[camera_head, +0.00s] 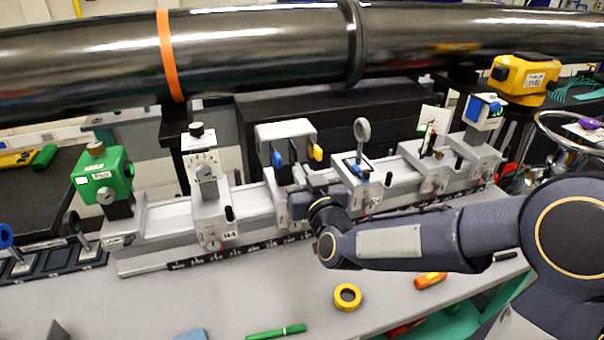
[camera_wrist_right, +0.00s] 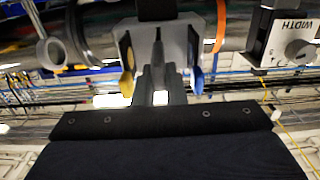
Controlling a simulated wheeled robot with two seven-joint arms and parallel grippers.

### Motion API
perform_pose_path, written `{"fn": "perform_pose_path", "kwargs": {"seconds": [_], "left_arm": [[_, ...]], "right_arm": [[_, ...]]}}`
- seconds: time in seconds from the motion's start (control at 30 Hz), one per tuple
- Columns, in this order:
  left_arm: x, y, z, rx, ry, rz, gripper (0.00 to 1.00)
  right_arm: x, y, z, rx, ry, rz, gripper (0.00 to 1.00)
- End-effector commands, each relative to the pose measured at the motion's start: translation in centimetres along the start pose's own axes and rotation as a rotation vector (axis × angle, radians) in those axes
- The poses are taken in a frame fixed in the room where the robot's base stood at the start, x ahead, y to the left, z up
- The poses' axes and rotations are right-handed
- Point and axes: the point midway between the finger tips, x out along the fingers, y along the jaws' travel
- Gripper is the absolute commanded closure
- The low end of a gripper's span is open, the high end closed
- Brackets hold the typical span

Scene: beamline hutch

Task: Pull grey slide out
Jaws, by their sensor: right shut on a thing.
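A light grey housing (camera_head: 286,133) with a blue tab (camera_head: 277,159) and a yellow tab (camera_head: 317,153) stands on the rail in the head view. It also shows at the top middle of the right wrist view (camera_wrist_right: 193,42), with the tabs hanging at either side. My right gripper (camera_head: 300,198) is at the front of this unit, low on it, and shut. A narrow grey part (camera_wrist_right: 160,88), which I take for the grey slide, runs from under the housing to the gripper. The fingertips and the gripped end are hidden. My left gripper is out of view.
The rail carries a dial unit (camera_head: 206,180) on the left and a lens holder (camera_head: 359,165) close on the right. A large dark pipe (camera_head: 260,45) crosses behind.

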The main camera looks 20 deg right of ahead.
Motion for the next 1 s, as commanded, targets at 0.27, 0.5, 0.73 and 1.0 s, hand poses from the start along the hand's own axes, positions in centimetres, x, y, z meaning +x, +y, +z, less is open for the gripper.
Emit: {"fn": "perform_pose_path", "kwargs": {"seconds": [0.27, 0.5, 0.73, 1.0], "left_arm": [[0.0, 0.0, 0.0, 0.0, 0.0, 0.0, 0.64], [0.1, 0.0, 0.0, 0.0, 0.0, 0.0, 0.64], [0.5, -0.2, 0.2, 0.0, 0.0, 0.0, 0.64], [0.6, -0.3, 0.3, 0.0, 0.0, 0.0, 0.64]], "right_arm": [[-0.1, -0.1, 0.2, 0.0, -0.005, -0.002, 0.67], [-0.3, 0.0, 0.1, 0.001, -0.003, -0.002, 0.67], [-3.7, 0.0, 0.1, 0.002, -0.001, -0.002, 0.67], [-7.4, 0.0, 0.1, 0.001, -0.004, -0.002, 0.67]]}}
